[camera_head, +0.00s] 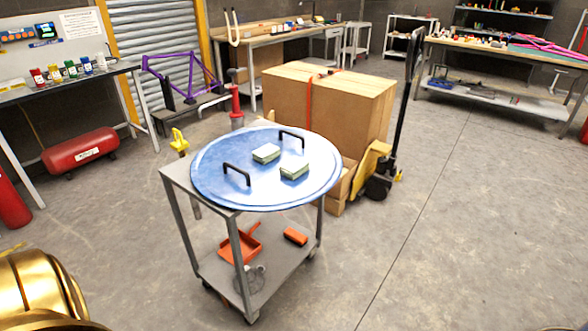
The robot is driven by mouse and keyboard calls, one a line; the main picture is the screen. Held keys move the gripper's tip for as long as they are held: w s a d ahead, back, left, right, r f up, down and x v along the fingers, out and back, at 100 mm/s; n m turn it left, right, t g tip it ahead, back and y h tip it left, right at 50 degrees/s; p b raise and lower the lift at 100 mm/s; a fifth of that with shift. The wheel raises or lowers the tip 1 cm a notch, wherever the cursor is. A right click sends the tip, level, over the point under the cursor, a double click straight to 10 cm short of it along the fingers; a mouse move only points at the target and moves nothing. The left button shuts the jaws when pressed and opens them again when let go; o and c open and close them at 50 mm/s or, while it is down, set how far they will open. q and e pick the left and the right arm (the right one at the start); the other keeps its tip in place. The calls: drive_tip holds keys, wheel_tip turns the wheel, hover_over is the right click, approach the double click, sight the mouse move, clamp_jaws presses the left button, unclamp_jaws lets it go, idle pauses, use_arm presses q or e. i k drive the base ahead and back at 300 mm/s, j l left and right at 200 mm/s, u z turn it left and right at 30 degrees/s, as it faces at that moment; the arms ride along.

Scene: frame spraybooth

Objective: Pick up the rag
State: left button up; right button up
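No plainly recognisable rag shows. A small greyish, rumpled-looking thing (249,279) lies on the lower shelf of the grey cart (237,250), partly behind a cart leg; I cannot tell whether it is the rag. Two pale green and white blocks, the left one (266,153) and the right one (295,171), lie on a round blue tray (215,165) on the cart's top; they look like sponges or folded cloths. Neither of my grippers is in view; a gold part of my arm fills the lower left corner.
The tray has two black handles (236,174). An orange dustpan (239,246) and an orange block (295,236) share the lower shelf. Behind stand a large cardboard box (335,105) and a pallet jack (378,180). The floor (470,230) at the right is clear.

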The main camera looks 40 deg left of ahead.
sight(293, 168)
drive_tip(key=u, duration=0.9)
